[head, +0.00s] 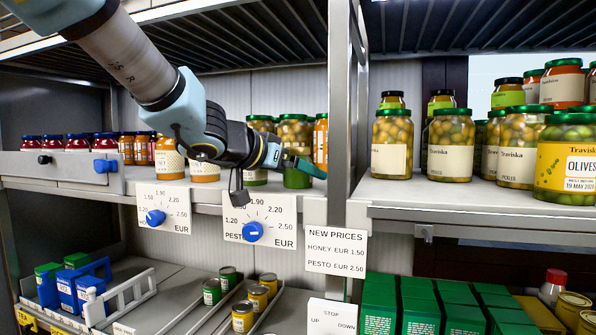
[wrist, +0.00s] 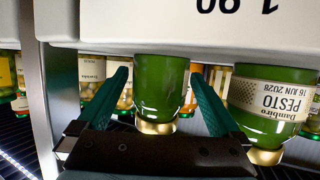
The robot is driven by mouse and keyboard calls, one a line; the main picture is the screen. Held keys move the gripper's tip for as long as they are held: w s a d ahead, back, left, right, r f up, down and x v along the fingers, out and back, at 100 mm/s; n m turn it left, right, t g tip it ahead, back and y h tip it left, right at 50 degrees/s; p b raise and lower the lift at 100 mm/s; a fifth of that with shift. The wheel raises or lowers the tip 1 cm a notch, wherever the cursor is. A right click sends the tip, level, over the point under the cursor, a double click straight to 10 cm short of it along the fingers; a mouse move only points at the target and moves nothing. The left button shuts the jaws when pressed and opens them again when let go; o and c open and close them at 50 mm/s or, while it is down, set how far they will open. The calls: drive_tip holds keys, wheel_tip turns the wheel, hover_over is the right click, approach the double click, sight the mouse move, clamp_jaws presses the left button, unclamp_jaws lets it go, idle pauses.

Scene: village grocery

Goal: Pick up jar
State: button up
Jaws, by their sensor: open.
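A green jar (wrist: 160,88) with a gold lid stands between the two fingers of my gripper (wrist: 160,78) in the wrist view, which shows the scene upside down. The fingers are spread, with a gap visible on each side of the jar. A second green jar, labelled pesto (wrist: 265,108), stands close beside the right finger. In the head view my gripper (head: 304,165) reaches to the middle shelf near the upright post. A green jar (head: 297,179) shows partly there, largely hidden by the gripper.
Honey jars (head: 169,158) stand left of my arm. Price cards with blue dials (head: 259,219) hang on the shelf edge. Tins (head: 243,316) and green boxes (head: 379,300) lie below.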

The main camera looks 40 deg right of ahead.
drive_tip(key=shift+r, duration=0.1)
clamp_jaws()
idle(0.7)
